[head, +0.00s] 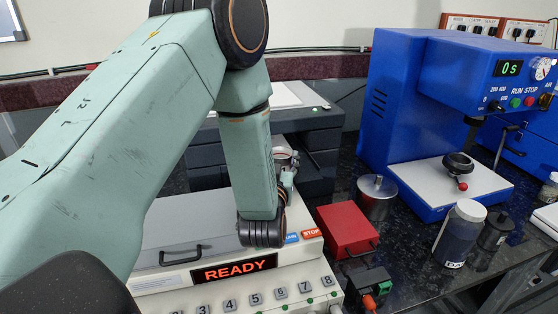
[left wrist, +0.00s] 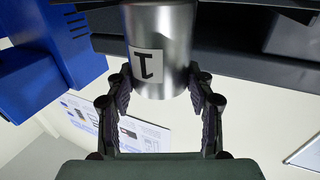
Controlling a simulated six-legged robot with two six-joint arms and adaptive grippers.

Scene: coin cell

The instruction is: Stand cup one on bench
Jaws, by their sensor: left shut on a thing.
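Cup one is a shiny metal cylinder (left wrist: 160,50) with a white label bearing a black 1 in the left wrist view. My left gripper (left wrist: 160,85) is shut on it, a finger on each side. In the head view my left arm hides most of the gripper; a small part of the cup (head: 283,157) seems to show just right of the forearm, near the dark grey unit. The dark speckled bench (head: 405,245) shows on the right. I cannot tell the gap between cup and any surface. My right gripper is out of view.
A tester reading READY (head: 234,268) stands in front. To its right are a red box (head: 345,230), a lidded metal pot (head: 377,197) and a dark jar (head: 459,236). A blue press (head: 410,110) stands behind. Bench between pot and jar is bare.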

